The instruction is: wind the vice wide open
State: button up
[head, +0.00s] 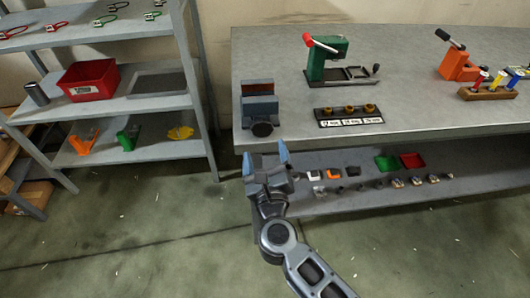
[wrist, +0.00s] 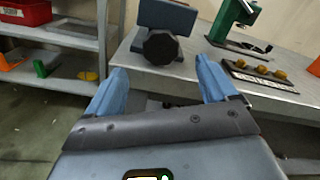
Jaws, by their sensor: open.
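The vice (head: 260,106) is a blue-grey block with dark jaws at the left front corner of the workbench. Its round dark handwheel (head: 262,129) faces the front edge. In the wrist view the vice body (wrist: 165,17) is cut off by the top edge, and the handwheel (wrist: 161,47) shows ahead, between and beyond my fingers. My gripper (head: 266,158) is open and empty, in front of the bench edge and below the handwheel, apart from it. In the wrist view its blue fingers (wrist: 165,90) are spread wide.
The workbench (head: 400,120) holds a green press (head: 328,60), a block with brass pieces (head: 348,116) and an orange tool (head: 459,65) to the right. A lower shelf (head: 340,205) with small parts is under the bench. A grey rack (head: 205,95) stands left. Floor in front is clear.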

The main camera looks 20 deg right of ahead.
aim_at(262, 131)
jog(key=w+d+m+b, duration=0.1)
jog(key=w+b, duration=0.1)
jog(key=w+m+b, duration=0.1)
jog(key=w+m, duration=0.1)
jog(key=w, duration=0.1)
jog(key=w+d+f+m+b, duration=0.1)
jog(key=w+b, duration=0.1)
jog(key=shift+w+d+m+b, duration=0.2)
jog(key=shift+d+m+b, duration=0.15)
jog(key=shift+m, duration=0.05)
dwell(0.3)
jog(key=shift+r, duration=0.1)
jog(key=c, duration=1)
jog(key=shift+r+n+p, duration=0.2)
jog(key=shift+n+p, duration=0.6)
jog(key=shift+p, duration=0.15)
jog(key=shift+f+n+p, duration=0.2)
jog(key=shift+n+p, duration=0.2)
jog(key=shift+n, duration=0.4)
